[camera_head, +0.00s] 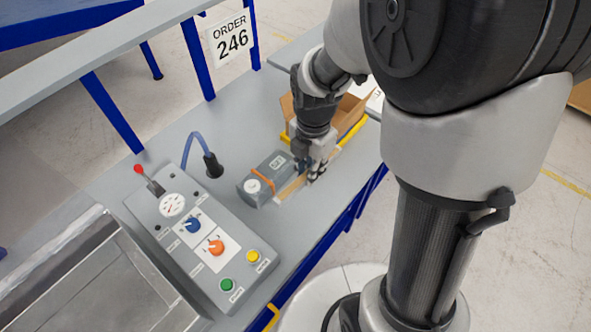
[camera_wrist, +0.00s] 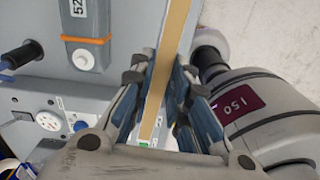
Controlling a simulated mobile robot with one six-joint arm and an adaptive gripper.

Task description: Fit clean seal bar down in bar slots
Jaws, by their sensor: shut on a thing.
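My gripper (camera_head: 315,172) is shut on a long tan seal bar (camera_wrist: 168,60). In the wrist view the bar runs from the top edge down between the two fingers (camera_wrist: 160,95). In the head view part of the bar (camera_head: 292,187) shows beside the fingers, above the grey bench and close to the grey block; the fingers hide the rest. I cannot tell whether it touches the bench. A metal-rimmed chamber (camera_head: 72,262) lies at the lower left, away from my gripper. No bar slots can be made out.
A grey block with an orange band (camera_head: 262,177) sits beside my gripper. A control panel (camera_head: 205,240) with knobs, buttons and a red-tipped lever stands left of it. A black nozzle on a blue hose (camera_head: 212,166) rises behind. An open cardboard box (camera_head: 345,112) is at the back.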

